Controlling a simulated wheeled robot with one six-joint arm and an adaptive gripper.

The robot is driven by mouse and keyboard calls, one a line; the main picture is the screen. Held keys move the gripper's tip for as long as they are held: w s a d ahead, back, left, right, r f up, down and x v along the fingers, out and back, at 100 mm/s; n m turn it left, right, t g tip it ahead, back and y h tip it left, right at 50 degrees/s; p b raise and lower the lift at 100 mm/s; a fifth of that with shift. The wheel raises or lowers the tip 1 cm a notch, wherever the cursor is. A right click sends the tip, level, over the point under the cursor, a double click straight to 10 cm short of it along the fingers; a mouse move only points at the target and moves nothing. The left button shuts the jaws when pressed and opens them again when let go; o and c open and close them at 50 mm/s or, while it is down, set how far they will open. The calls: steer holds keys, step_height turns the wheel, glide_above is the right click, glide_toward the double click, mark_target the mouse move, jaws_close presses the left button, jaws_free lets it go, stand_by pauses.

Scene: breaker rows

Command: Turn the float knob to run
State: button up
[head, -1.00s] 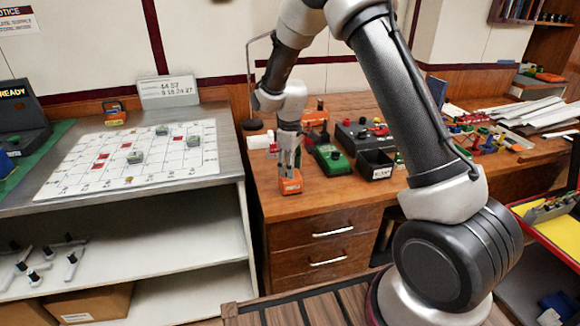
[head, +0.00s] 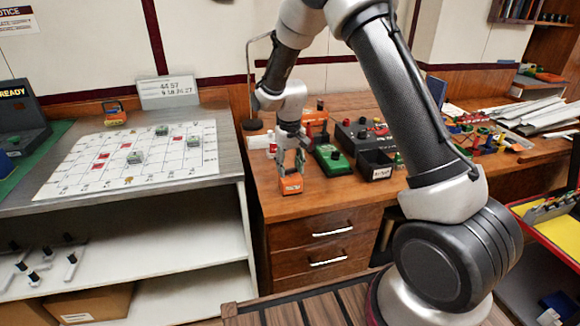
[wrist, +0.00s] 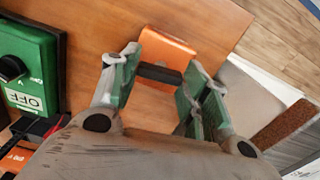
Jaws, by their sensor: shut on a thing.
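An orange box (head: 291,185) with a small label on its front sits near the front edge of the wooden desk; the label is too small to read. A black bar-shaped knob (wrist: 160,73) is on top of this box in the wrist view. My gripper (head: 290,168) points down over the box. In the wrist view its green-padded fingers (wrist: 157,76) are on either end of the knob, shut on it. The box face (wrist: 168,45) shows beyond the fingers; the knob's position markings are hidden or unreadable.
A green box (head: 331,160) with a black knob stands right of the orange one; its label (wrist: 24,99) reads OFF in the wrist view. Dark boxes (head: 372,158) stand farther right. Bare desk (head: 335,192) lies in front. A grey table (head: 215,183) adjoins on the left.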

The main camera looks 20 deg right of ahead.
mark_target(290, 169)
steer(key=shift+m, duration=0.3)
stand_by(0.4)
steer(key=o, duration=1)
steer(key=shift+r, duration=0.1)
step_height(290, 169, up, 12)
steer(key=shift+f, duration=0.1)
